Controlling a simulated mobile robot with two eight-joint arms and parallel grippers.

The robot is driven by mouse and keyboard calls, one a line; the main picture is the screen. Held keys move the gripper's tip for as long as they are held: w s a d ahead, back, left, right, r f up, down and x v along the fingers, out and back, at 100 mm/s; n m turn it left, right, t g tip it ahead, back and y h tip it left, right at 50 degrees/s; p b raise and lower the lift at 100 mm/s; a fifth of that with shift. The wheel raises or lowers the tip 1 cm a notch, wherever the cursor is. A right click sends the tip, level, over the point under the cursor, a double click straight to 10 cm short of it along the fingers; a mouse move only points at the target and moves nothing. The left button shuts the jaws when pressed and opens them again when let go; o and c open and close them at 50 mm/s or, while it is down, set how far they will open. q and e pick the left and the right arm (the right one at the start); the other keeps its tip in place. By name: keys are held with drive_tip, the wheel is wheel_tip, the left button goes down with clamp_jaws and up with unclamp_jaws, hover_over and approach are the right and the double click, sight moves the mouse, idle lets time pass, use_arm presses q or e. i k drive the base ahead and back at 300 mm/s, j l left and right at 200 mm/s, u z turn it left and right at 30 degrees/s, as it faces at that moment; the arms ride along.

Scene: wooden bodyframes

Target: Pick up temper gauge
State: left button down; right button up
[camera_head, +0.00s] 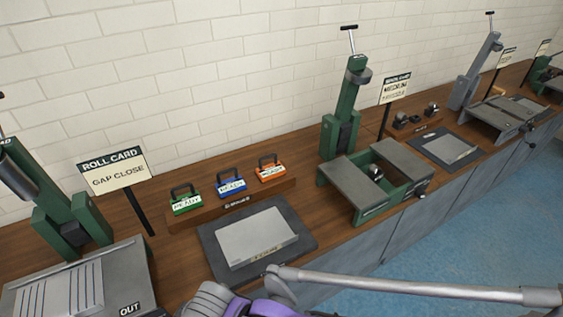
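I cannot tell for sure which thing is the temper gauge, as no label here reads so. A small round metal piece (376,172) sits in the gap of a green-framed bench machine (345,172) with grey plates. Small dark-and-metal pieces (402,119) stand on a wooden rack farther right. Green (186,203), blue (231,187) and orange (271,172) handled blocks stand on a nearer rack; the green one's label looks like "READY". A grey and purple part of my arm shows at the bottom edge. I see no fingertips of either gripper.
The wooden bench (160,265) runs along a white brick wall. A grey plate on a dark mat (210,245) lies before the near rack. Blue floor (470,230) is clear at right.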

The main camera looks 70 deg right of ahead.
sight(274, 170)
drive_tip(key=k+l, duration=0.1)
drive_tip(key=l, duration=0.4)
drive_tip(key=k+l, duration=0.1)
drive_tip(key=l, duration=0.4)
drive_tip(key=k+l, duration=0.1)
drive_tip(key=l, duration=0.35)
drive_tip(key=k+l, duration=0.15)
drive_tip(key=l, duration=0.35)
